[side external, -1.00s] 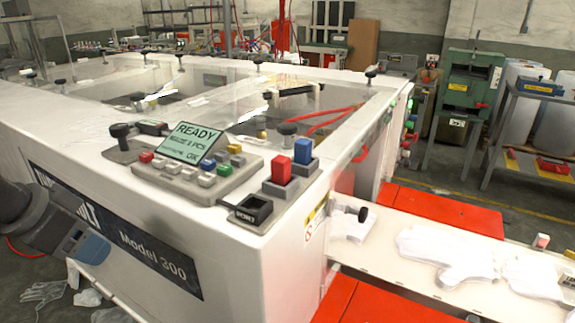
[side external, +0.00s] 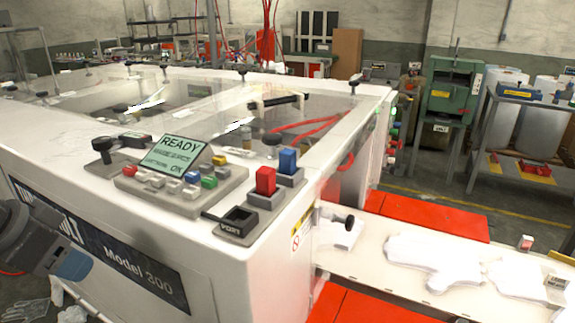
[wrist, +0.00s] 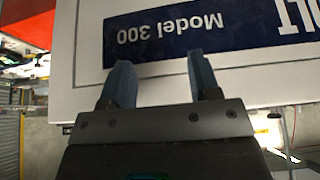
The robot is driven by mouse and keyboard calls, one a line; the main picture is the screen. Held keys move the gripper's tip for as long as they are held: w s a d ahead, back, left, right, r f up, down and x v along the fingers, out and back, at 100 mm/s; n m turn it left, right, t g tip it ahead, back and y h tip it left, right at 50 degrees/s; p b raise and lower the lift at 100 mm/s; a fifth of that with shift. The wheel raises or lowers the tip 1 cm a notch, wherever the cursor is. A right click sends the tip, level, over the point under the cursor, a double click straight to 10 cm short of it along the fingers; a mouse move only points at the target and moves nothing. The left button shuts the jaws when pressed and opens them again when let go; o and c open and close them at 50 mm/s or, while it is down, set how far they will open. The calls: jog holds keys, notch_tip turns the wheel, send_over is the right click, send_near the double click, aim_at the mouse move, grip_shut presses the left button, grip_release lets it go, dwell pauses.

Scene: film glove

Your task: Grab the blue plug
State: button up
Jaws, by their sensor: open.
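The blue plug (side external: 287,161) stands upright in a grey socket on top of the white machine, near its front right corner. A red plug (side external: 265,181) stands in a socket just in front of it, to the left. A black port block (side external: 238,219) marked PORT lies nearer the corner. My gripper (side external: 75,266) is at the left edge of the side view, low beside the machine's front face and far from the plug. In the wrist view my gripper (wrist: 160,78) is open and empty, with two blue fingers apart before the Model 300 label. The blue plug is not in the wrist view.
A control panel (side external: 172,185) with a READY screen and several coloured buttons sits left of the plugs, beside a black knob (side external: 103,146). A white shelf with white gloves (side external: 435,262) extends right of the machine. The machine's front face (wrist: 240,80) stands before my fingers.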

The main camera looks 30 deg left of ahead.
jog(key=w+d+r+m, duration=0.2)
jog(key=w+r, duration=0.3)
jog(key=w+d+r+m+g+h, duration=0.1)
jog(key=w+d+r+m, duration=0.2)
jog(key=w+r, duration=0.2)
jog(key=w+d+r+m, duration=0.3)
jog(key=w+r, duration=0.2)
jog(key=w, duration=0.1)
jog(key=shift+g+h, duration=0.4)
jog(key=w+d+r+m+g, duration=0.1)
jog(key=w+d+r+m, duration=0.1)
jog(key=w+d+m, duration=0.35)
jog(key=m+g+h, duration=0.1)
jog(key=m, duration=0.3)
send_over(287, 152)
jog(key=s+a, duration=0.1)
jog(key=a, duration=0.1)
jog(key=shift+x, duration=3.9)
jog(key=shift+c, duration=0.3)
grip_shut()
